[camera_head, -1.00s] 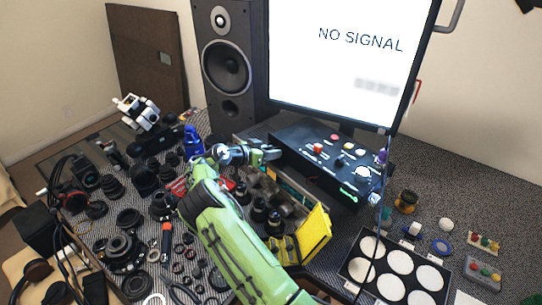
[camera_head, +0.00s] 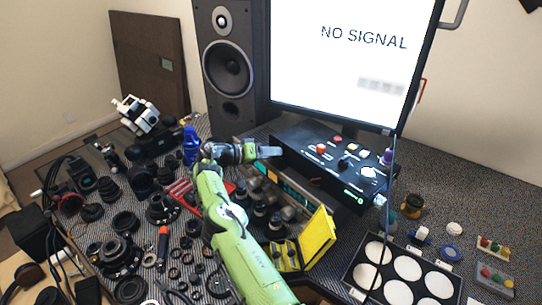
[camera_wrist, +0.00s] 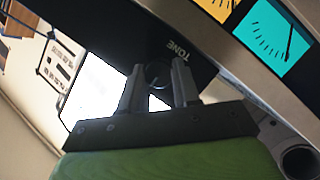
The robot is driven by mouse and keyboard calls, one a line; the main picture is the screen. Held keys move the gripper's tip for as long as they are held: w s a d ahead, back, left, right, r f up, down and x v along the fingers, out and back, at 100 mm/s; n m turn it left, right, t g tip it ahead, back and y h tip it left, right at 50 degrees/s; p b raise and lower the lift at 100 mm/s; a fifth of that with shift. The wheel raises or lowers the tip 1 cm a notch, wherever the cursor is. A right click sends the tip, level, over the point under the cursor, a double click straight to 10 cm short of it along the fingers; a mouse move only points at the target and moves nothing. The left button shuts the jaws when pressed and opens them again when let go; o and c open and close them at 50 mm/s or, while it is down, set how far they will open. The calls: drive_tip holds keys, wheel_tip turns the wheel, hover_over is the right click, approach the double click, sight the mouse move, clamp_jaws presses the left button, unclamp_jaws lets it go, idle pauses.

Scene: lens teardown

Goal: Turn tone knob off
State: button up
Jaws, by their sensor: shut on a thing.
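The tone knob (camera_wrist: 158,72) is a small dark round knob in the wrist view, on a black panel beside the printed word TONE. My gripper (camera_wrist: 159,80) has one finger on each side of it and is shut on it. The fingers cover part of the knob, and I cannot read its setting. In the head view my gripper (camera_head: 270,152) is at the left end of the black control box (camera_head: 312,178); the tone knob is hidden there.
A yellow meter (camera_wrist: 218,8) and a teal meter (camera_wrist: 268,42) sit beside the panel in the wrist view. The monitor (camera_head: 345,75) stands behind the box, and a speaker (camera_head: 228,70) stands left of it. An open yellow case (camera_head: 318,237) and many lens parts crowd the table.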

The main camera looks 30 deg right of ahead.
idle(0.4)
drive_tip(key=o, duration=1.1)
drive_tip(key=shift+c, duration=0.2)
drive_tip(key=v, duration=0.7)
drive_tip(key=shift+a+p, duration=0.25)
drive_tip(key=shift+p, duration=0.2)
